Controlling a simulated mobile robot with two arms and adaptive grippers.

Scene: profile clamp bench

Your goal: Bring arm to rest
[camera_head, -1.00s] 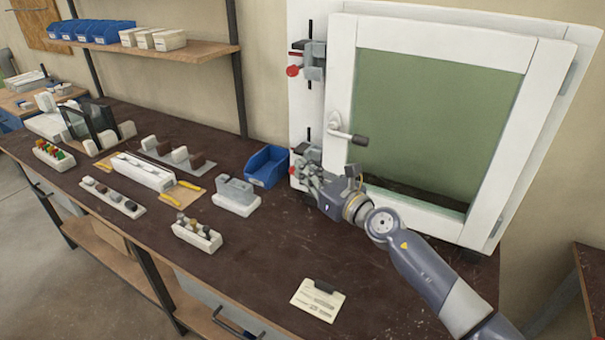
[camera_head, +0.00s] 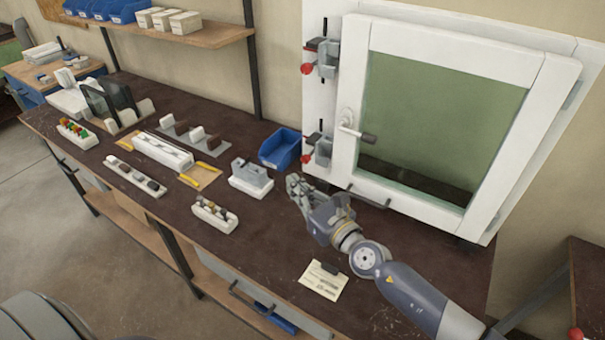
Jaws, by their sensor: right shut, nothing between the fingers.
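My right arm comes in from the lower right and reaches over the dark bench (camera_head: 235,130). Its gripper (camera_head: 293,186) is shut and empty, above the bench in front of the white window frame (camera_head: 345,75). It is apart from the lower clamp (camera_head: 322,148), which sits on the frame's left side with a red knob. An upper clamp (camera_head: 327,57) with a red knob sits higher on the same side. My left gripper is not in view.
A blue bin (camera_head: 279,149) and a white block holder (camera_head: 251,180) stand close to the gripper's left. A paper card (camera_head: 322,283) lies below the arm. Several trays of small parts, such as one with dark pieces (camera_head: 135,178), fill the bench's left.

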